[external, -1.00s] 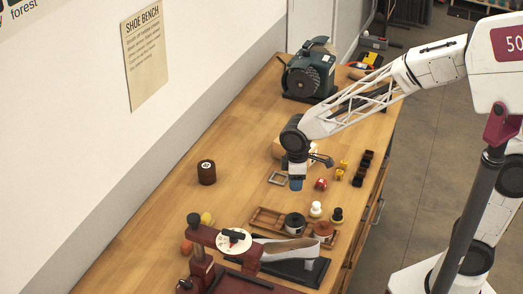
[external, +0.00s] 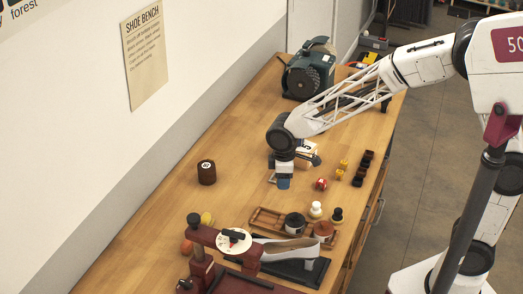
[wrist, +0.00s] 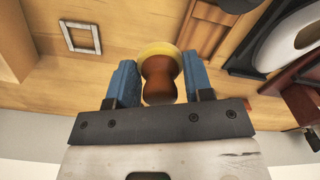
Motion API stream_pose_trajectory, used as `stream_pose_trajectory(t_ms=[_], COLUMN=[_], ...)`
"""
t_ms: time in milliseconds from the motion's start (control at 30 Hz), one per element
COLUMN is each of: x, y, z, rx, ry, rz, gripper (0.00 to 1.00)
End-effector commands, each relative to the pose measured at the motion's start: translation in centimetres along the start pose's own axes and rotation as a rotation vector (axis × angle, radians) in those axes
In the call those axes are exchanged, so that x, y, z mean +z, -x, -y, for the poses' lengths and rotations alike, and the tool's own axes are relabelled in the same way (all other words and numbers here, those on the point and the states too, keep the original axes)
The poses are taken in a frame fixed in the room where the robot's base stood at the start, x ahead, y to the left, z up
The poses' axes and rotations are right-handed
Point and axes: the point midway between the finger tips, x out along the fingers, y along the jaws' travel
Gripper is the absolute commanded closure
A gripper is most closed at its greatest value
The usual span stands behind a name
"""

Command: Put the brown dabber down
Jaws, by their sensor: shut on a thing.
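My gripper (external: 284,183) is over the middle of the bench, pointing down. In the wrist view my gripper (wrist: 157,75) has its blue fingers shut on the brown dabber (wrist: 159,82), which has a waisted brown handle and a pale yellow round end facing away from the wrist. In the external view the dabber is hidden by my gripper. Whether it touches the bench top (external: 240,190) or hangs just above it, I cannot tell.
A small grey square frame (wrist: 67,37) lies close by. A wooden tray (external: 262,221) with lidded jars, pale and dark small dabbers, and a shoe (external: 287,250) on a stand are nearer. A dark brown pot (external: 206,173) stands left, with clear bench between.

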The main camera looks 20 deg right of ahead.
Motion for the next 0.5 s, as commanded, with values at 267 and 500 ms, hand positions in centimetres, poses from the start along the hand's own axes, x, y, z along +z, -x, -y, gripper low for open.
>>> stream_pose_trajectory(t_ms=[267, 500], x=[-6.1, -11.0], y=[0.1, 0.1], z=[-0.2, -0.1], rx=[-0.001, -0.002], ry=[0.002, 0.002], rz=[0.0, 0.0], gripper=[0.76, 0.76])
